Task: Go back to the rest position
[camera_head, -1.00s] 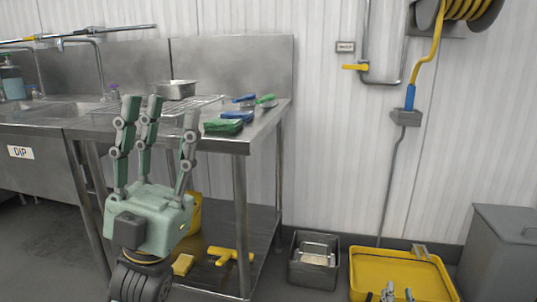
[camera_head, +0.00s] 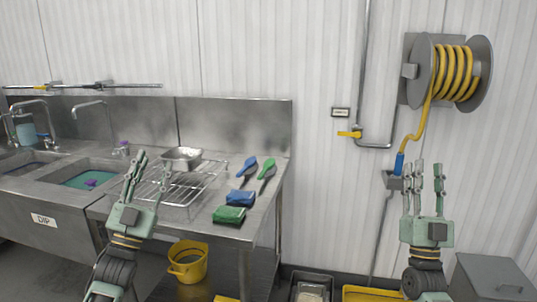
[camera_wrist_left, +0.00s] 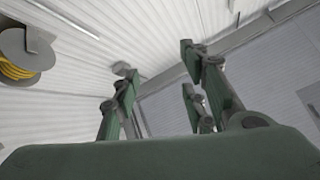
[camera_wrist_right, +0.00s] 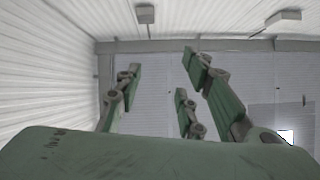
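My left gripper (camera_head: 149,178) is raised in front of the steel sink table in the head view, fingers pointing up and spread. Its fingers (camera_wrist_left: 165,90) stand apart with nothing between them in the left wrist view. My right gripper (camera_head: 423,178) is raised at the right in front of the white wall, fingers up. Its fingers (camera_wrist_right: 155,90) are also apart and empty in the right wrist view.
A yellow bucket (camera_head: 188,262) is below. A hose reel (camera_head: 420,75) hangs on the wall. A grey bin (camera_head: 495,278) stands at right.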

